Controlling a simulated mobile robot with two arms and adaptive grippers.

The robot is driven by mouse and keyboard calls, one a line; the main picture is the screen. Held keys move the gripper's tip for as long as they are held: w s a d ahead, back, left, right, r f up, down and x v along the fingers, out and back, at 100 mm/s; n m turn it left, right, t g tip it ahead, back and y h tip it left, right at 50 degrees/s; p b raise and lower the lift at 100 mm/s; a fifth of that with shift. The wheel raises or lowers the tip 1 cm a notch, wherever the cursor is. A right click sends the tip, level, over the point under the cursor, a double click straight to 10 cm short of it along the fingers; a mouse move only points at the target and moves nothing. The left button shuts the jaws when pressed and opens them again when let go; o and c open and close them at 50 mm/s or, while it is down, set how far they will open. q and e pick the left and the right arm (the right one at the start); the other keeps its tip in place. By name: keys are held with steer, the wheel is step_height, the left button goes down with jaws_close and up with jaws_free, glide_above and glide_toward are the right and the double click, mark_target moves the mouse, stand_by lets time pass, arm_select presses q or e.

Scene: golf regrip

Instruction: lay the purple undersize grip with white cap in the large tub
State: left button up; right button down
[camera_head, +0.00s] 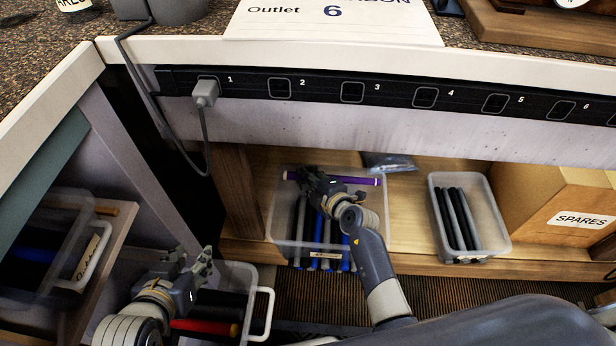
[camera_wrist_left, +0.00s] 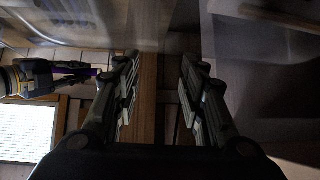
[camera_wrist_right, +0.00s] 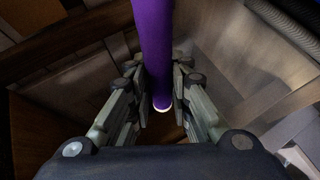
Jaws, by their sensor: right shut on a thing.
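The purple grip (camera_head: 360,181) is held level by my right gripper (camera_head: 312,180), above the back part of a large clear tub (camera_head: 281,215). In the right wrist view the purple grip (camera_wrist_right: 152,45) runs between the two fingers, with a white-rimmed end. Several black and blue grips lie in the tub below; my right gripper and wrist hide part of them. Whether the purple grip touches the tub is unclear. My left gripper (camera_head: 195,265) is open and empty at the lower left, and its parted fingers (camera_wrist_left: 158,90) show in the left wrist view.
A smaller clear tub (camera_head: 436,205) with black grips stands to the right, beside a SPARES box (camera_head: 560,205). A handled bin (camera_head: 265,310) with black and red grips is below my left gripper. The outlet strip (camera_head: 390,95) and desk edge overhang the shelf.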

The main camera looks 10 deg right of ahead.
arm_select(q)
steer(key=shift+s+a+f+g, duration=0.1)
steer(key=shift+s+f+g, duration=0.1)
steer(key=shift+s+g, duration=0.1)
steer(key=shift+s+a+f, duration=0.1)
steer(key=shift+s+f, duration=0.05)
steer(key=shift+s, duration=0.1)
steer(key=shift+s+a+f+g, duration=0.15)
steer(key=shift+s+f+g, duration=0.1)
steer(key=shift+s+g, duration=0.05)
steer(key=shift+s+f, duration=0.1)
stand_by(0.4)
